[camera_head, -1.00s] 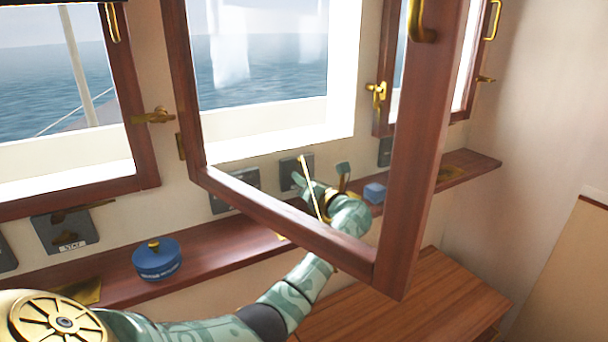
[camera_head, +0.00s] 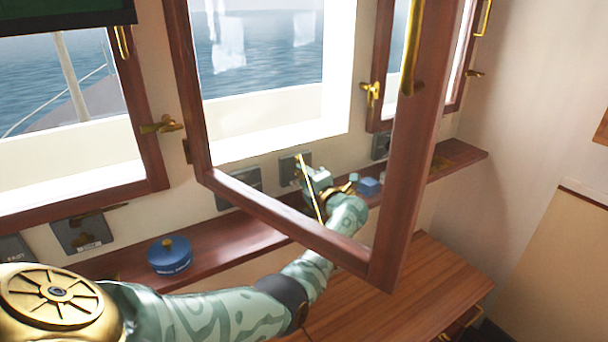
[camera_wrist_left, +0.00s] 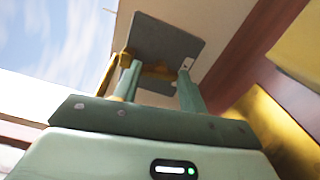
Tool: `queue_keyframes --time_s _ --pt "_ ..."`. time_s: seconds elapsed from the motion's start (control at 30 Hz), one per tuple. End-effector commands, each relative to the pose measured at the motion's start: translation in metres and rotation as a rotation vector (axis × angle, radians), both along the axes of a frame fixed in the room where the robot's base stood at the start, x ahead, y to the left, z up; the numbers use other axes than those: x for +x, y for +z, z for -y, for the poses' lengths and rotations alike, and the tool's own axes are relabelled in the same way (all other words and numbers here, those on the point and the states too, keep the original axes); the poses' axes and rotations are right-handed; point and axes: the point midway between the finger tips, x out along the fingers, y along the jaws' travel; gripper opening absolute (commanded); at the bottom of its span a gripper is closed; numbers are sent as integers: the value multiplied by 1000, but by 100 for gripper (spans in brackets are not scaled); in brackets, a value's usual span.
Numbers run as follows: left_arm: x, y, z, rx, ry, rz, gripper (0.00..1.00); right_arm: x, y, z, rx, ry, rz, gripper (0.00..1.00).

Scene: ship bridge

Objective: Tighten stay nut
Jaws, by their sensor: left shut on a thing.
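A window in a dark wooden frame (camera_head: 285,222) stands swung open into the room. My left gripper (camera_head: 308,173) is beyond this rail, at the upper part of the rod. In the left wrist view, its two green fingers are shut on a brass piece, the stay nut (camera_wrist_left: 155,71), in front of a dark grey plate (camera_wrist_left: 165,40). The nut's shape is mostly hidden by the fingers. My right gripper is not in view.
A wooden ledge (camera_head: 225,239) runs below the windows. On it stand a round blue tin (camera_head: 170,256) and a small blue block (camera_head: 368,187), close to my left wrist. The open frame's thick right stile (camera_head: 400,190) hangs close beside my forearm. A wooden cabinet top (camera_head: 400,290) is below.

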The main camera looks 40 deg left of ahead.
Motion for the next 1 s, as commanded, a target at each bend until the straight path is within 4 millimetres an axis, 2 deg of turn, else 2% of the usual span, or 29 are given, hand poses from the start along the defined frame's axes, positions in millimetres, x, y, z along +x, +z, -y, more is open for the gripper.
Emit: queue_keyframes --time_s 0.37,0.87,0.9,0.97,1.0 --pt "1 0 1 40 -4 -140 19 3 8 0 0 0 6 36" --pt "1 -1 1 46 -3 -158 19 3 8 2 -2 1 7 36" --pt "1 -1 1 46 -3 -158 44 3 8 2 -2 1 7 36" --pt "1 -1 1 46 -3 -158 61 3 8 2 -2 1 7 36" --pt "1 -1 1 46 -3 -158 64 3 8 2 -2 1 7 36"
